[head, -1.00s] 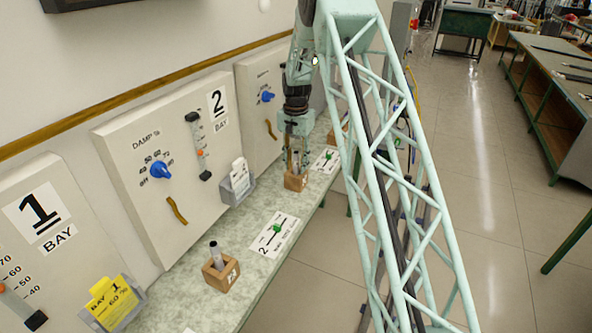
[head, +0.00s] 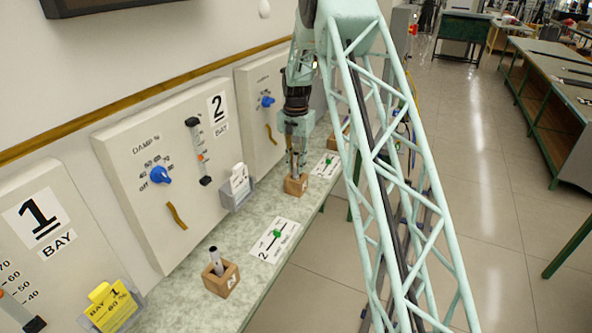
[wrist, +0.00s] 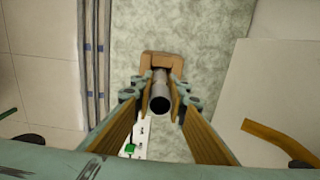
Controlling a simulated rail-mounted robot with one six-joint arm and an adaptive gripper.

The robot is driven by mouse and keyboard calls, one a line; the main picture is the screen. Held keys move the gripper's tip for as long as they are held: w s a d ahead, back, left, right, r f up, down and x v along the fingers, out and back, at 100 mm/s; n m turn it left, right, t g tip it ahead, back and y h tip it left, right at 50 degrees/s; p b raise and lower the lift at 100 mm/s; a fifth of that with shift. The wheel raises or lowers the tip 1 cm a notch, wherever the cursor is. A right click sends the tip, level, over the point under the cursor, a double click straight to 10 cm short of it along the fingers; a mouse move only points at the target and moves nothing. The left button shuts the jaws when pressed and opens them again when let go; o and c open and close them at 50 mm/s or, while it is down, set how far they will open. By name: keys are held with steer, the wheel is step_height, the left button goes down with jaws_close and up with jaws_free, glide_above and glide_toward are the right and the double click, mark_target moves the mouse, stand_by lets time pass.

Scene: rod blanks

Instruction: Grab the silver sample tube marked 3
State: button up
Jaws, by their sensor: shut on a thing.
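A silver tube (wrist: 160,99) stands between the fingers of my gripper (wrist: 157,102) in the wrist view, its round dark end facing the camera. The fingers are shut on it. Below is a small wooden block (wrist: 163,55); I cannot tell whether the tube's lower end is still inside it. In the head view my gripper (head: 297,160) is pointing down directly over this wooden block (head: 296,185) on the bench. No number on the held tube is readable.
Another wooden block (head: 222,282) with a silver tube (head: 215,260) stands nearer on the speckled bench (head: 185,297). Wall panels (head: 165,215) with blue knobs and sliders run along the left. The bench edge is on the right.

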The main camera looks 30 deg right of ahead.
mark_target(296, 154)
step_height(296, 154, up, 8)
steer(key=shift+r, duration=0.25)
